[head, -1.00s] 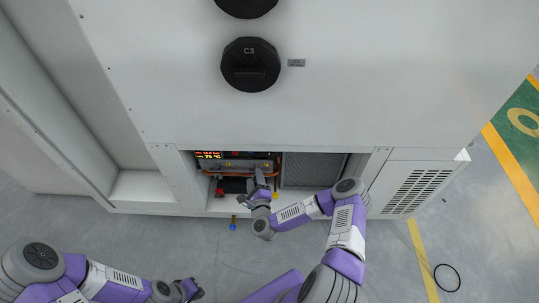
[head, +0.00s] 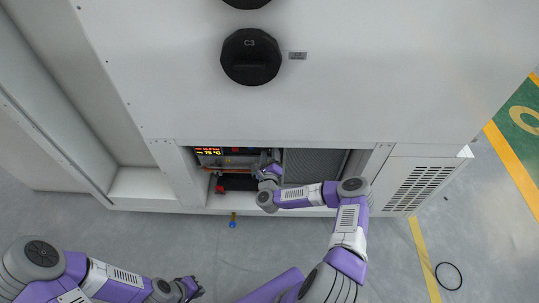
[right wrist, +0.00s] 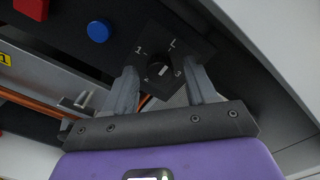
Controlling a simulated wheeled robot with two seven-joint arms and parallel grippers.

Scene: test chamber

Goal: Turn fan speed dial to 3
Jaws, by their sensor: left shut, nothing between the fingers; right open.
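The fan speed dial (right wrist: 158,70) is a small black round knob with a short white mark, on a dark square plate with white figures around it. A 1 is at its left and a 3 at its right. My right gripper (right wrist: 160,76) is open, with one finger on each side of the dial; I cannot tell whether they touch it. In the head view my right gripper (head: 270,167) reaches into the cabinet opening and the dial cannot be made out. My left gripper (head: 190,288) is shut and empty, low over the floor at the bottom edge.
A blue button (right wrist: 98,31) and a red part (right wrist: 32,8) are left of the dial. A lit display (head: 208,152) is at the opening's left. A mesh panel (head: 312,165) is right of my right gripper. A small blue-and-yellow item (head: 233,221) lies on the floor.

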